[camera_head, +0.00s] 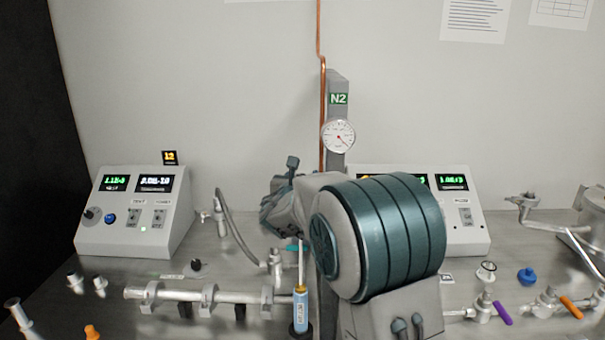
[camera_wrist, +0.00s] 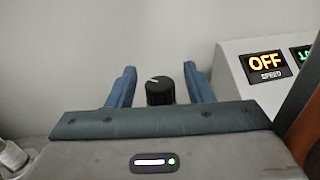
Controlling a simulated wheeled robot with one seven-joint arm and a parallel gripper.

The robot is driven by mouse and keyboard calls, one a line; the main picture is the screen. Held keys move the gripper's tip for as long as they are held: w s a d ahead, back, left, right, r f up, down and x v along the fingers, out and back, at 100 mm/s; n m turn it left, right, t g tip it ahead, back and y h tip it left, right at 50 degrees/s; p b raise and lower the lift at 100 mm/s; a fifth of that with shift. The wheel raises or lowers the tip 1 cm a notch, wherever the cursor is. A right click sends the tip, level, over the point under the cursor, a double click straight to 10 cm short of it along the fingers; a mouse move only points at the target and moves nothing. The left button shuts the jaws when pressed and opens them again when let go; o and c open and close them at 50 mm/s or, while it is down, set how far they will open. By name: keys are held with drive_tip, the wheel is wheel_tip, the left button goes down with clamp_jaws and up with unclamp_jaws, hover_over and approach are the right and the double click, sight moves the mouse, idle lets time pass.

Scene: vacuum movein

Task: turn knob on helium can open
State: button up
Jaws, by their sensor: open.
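The fingers are open, with a gap on each side of the knob. Whatever bears the knob is hidden below by my gripper body. In the head view a small blue can (camera_head: 301,312) with a pale label, a yellow top and a thin straw stands upright at the front; I cannot tell whether it is the helium can. My arm hides much of the bench's middle there.
A display box with an orange OFF sign (camera_wrist: 267,64) is close on the right of my gripper. A grey control box (camera_head: 138,215) stands at left, another (camera_head: 463,215) at right. Metal pipes (camera_head: 225,296) and handled valves (camera_head: 545,300) line the front. A copper pipe (camera_head: 319,40) rises along the wall.

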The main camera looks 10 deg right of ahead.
drive_tip(key=shift+w+d, duration=0.15)
drive_tip(key=shift+w, duration=0.25)
drive_tip(key=shift+c, duration=0.4)
drive_tip(key=c, duration=0.9)
